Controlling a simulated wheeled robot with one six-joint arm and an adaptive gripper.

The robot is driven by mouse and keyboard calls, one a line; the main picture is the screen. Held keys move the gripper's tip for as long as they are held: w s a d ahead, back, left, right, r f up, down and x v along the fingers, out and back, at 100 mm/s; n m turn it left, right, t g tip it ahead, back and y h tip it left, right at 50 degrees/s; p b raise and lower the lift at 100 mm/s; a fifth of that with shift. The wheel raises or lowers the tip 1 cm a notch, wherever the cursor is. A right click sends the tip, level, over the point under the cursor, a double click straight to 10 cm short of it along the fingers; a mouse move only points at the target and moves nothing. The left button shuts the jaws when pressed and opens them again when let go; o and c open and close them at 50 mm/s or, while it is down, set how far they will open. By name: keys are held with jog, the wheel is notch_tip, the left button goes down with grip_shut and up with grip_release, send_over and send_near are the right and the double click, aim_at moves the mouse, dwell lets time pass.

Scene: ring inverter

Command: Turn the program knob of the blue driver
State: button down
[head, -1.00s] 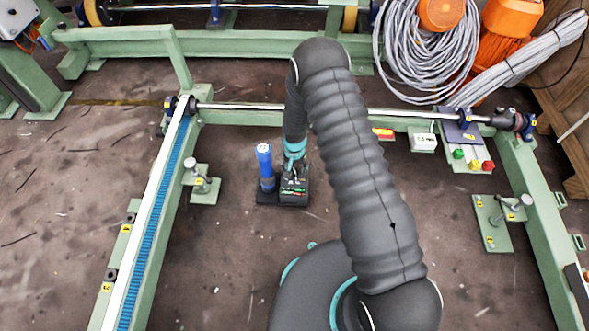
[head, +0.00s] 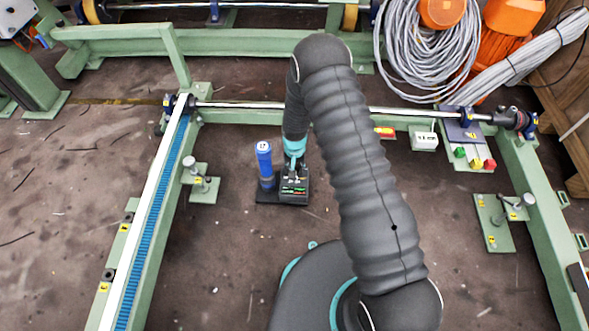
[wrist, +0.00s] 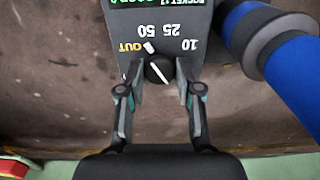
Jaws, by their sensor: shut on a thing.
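The blue driver (head: 264,162) stands upright on a dark base on the floor, left of my gripper. Its blue body also shows at the right of the wrist view (wrist: 290,65). Beside it is a dark control box (head: 294,190) with a lit green display. In the wrist view, the black program knob (wrist: 159,70) sits on this box under upside-down marks "10", "25", "50" and "OUT", with a white pointer line. My gripper (wrist: 160,88) is shut on the knob, one finger on each side. The arm hides part of the box in the head view.
Green frame rails with a blue belt (head: 152,235) stand on the left, with another rail on the right. A steel shaft (head: 400,112) crosses behind. Small green stands (head: 202,185) are on both sides. Coiled grey cable (head: 425,60) lies at the back right.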

jog(key=n+b, duration=0.2)
jog(key=n, duration=0.3)
jog(key=shift+n, duration=0.3)
jog(key=shift+b, duration=0.3)
jog(key=c, duration=0.8)
grip_release()
notch_tip(320, 180, up, 12)
dwell(0.4)
